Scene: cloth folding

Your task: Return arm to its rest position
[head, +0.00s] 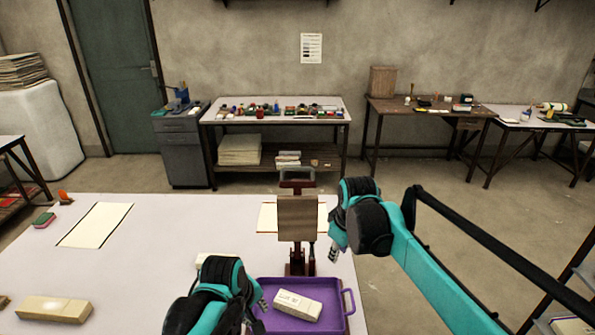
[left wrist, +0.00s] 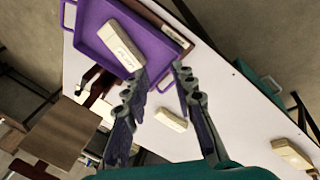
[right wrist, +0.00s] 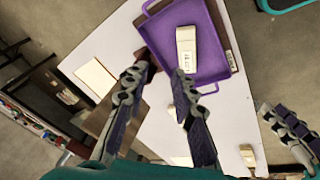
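My left gripper (head: 260,302) is just left of the purple tray (head: 347,322) in the head view. In the left wrist view its fingers (left wrist: 160,74) are spread, with nothing between them. My right gripper (head: 333,254) hangs above the table's right edge, behind and right of the tray. In the right wrist view its fingers (right wrist: 156,76) are spread and empty. A cream block-like bundle (head: 297,304) with printed marks lies in the tray. It also shows in the left wrist view (left wrist: 121,44) and the right wrist view (right wrist: 186,48).
A wooden-faced stand (head: 298,218) stands behind the tray, between the arms. A cream block (head: 52,309) lies front left; another pale block (head: 214,260) is partly hidden by my left arm. A black-edged sheet (head: 97,225) lies back left. The table's middle left is clear.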

